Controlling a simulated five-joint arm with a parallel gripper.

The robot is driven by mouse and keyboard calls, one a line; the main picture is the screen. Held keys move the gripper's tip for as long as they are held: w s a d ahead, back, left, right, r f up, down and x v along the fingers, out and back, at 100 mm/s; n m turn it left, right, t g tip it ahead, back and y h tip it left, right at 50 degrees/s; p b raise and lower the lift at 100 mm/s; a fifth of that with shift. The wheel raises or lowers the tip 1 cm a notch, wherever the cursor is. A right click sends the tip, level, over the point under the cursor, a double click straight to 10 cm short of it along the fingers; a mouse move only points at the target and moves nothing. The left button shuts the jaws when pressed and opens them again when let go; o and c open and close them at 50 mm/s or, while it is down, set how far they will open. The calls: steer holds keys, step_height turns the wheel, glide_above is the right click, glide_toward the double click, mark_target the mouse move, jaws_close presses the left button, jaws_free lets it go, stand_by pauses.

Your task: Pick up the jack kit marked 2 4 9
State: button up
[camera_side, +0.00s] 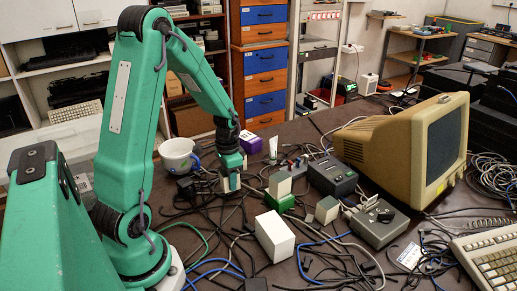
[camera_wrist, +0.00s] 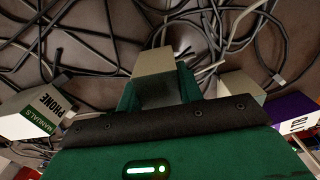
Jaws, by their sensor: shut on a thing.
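My gripper (camera_side: 229,181) points down among cables on the dark table. In the wrist view, my gripper (camera_wrist: 157,88) is shut on a small beige box (camera_wrist: 154,62), with green fingers on either side of it. In the side view, a pale part of the held box (camera_side: 234,182) shows at the fingertips. No 2 4 9 marking can be read in either view, so I cannot tell which box is the jack kit.
A white mug (camera_side: 178,156) stands left of my gripper and a purple box (camera_side: 250,142) behind it. A beige box (camera_side: 280,184), a white box (camera_side: 274,238) and a grey box (camera_side: 327,209) stand to the right. Loose cables cover much of the table.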

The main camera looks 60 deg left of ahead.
steer(key=shift+d+r, duration=0.15)
steer(key=shift+r, duration=0.45)
steer(key=shift+d+r, duration=0.15)
steer(key=shift+r, duration=0.45)
steer(key=d+r, duration=0.6)
steer(key=d, duration=0.5)
steer(key=shift+r, duration=0.25)
steer(key=shift+d, duration=0.15)
